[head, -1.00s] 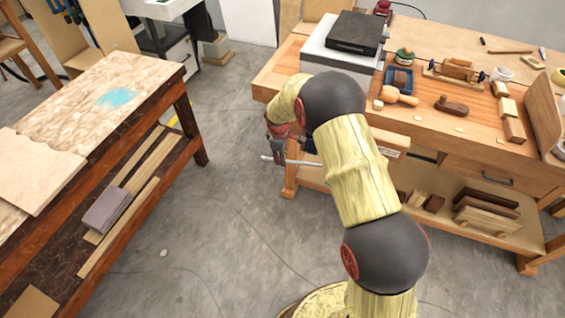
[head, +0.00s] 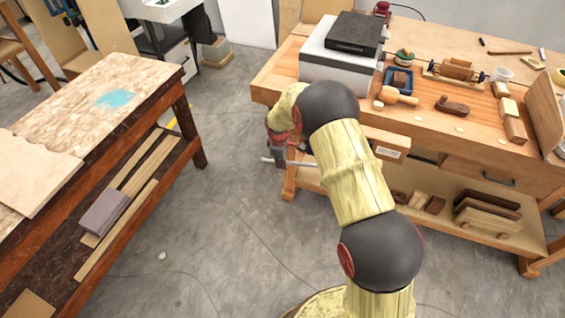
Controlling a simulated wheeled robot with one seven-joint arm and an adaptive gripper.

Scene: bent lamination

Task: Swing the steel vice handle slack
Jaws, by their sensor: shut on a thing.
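The steel vice handle (head: 301,164) is a thin bright bar lying nearly level in front of the left end of the workbench. My gripper (head: 277,160) is shut on the handle near its left end, and a short tip of the bar sticks out left of the fingers. The wooden vice jaw (head: 386,147) with a white label stands at the bench's front edge, partly behind my arm. My arm hides the vice screw and the right part of the handle, so I cannot see where they join.
The workbench (head: 470,143) carries a grey-white box with a black top (head: 340,66), a wooden mallet (head: 397,96) and a wooden plane (head: 452,106). Another table (head: 70,110) stands at the left. Bare concrete floor (head: 215,210) lies between them.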

